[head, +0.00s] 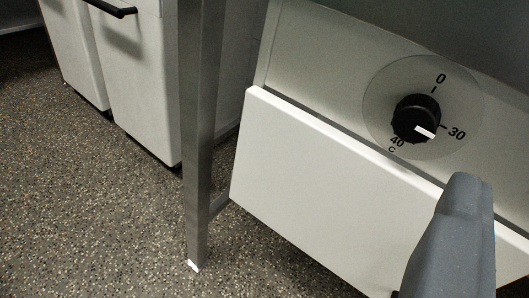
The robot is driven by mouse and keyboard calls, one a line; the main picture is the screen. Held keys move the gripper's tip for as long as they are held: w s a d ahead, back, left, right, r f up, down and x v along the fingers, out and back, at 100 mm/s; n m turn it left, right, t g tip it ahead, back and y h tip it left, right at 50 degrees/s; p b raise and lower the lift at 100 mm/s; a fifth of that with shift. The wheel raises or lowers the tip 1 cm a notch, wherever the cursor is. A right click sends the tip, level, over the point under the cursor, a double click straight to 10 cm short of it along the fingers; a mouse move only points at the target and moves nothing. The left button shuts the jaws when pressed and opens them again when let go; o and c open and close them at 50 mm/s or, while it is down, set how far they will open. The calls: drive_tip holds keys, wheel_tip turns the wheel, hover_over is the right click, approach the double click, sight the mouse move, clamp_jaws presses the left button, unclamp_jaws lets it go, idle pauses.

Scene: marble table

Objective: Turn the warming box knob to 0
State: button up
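The warming box (320,60) fills the upper right of the head view, with a pale front panel. Its black round knob (411,113) sits on a translucent disc marked 0 at the top, 30 at the right and 40 C at the lower left. The knob's white pointer mark (425,132) points down and to the right, a little past 30 on the side toward 40. My gripper (465,185) shows as one grey finger at the lower right, below the knob and apart from it in the picture. A second finger cannot be made out.
A white drawer-like front (310,180) juts out below the knob panel. A metal table leg (199,130) stands left of the box. White cabinets (130,70) with a black handle (112,8) stand at upper left. The speckled floor (90,210) at left is clear.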

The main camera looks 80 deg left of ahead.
sight(413, 131)
drive_tip(key=s+a+f+g+y, duration=0.2)
drive_tip(key=s+f, duration=0.1)
drive_tip(key=f, duration=0.2)
drive_tip(key=shift+n+t+h, duration=0.3)
drive_tip(key=b+x, duration=0.3)
drive_tip(key=x, duration=0.9)
drive_tip(key=shift+w+a+f+b, duration=0.1)
drive_tip(key=shift+a+f+b, duration=0.05)
drive_tip(key=shift+b, duration=0.15)
drive_tip(key=shift+w+a, duration=0.25)
drive_tip(key=shift+a, duration=0.1)
